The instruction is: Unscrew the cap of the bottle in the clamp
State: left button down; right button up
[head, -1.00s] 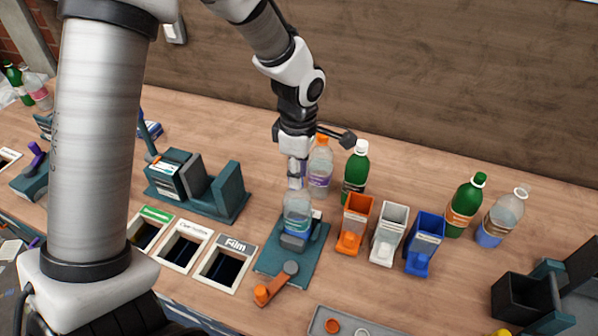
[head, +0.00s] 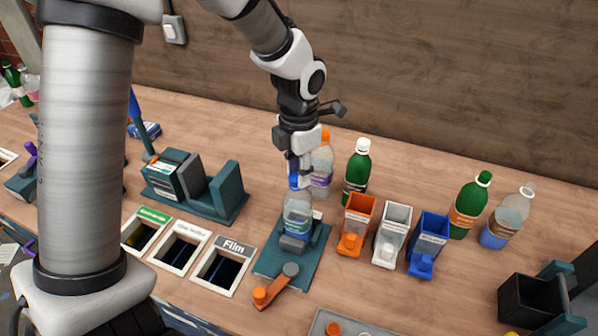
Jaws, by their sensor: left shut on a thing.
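A clear bottle with a blue label (head: 297,216) stands upright in the teal clamp (head: 312,262), which has an orange-ended lever (head: 275,287) at its front. My left gripper (head: 297,182) points down from above at the bottle's top and is shut on the blue cap (head: 293,182). The fingers partly hide the cap and bottle neck, so I cannot tell whether the cap is still on the thread. My right gripper is not in view.
An orange-capped bottle (head: 322,165) and a green bottle (head: 357,172) stand close behind. Orange (head: 357,220), white (head: 392,232) and blue (head: 428,240) bins stand to the right. A grey tray (head: 318,325) lies in front; labelled openings, including Film (head: 225,268), are left.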

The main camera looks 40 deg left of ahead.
pick_arm(q)
jog(key=c, duration=0.8)
grip_release()
jog(key=shift+a+f, duration=0.1)
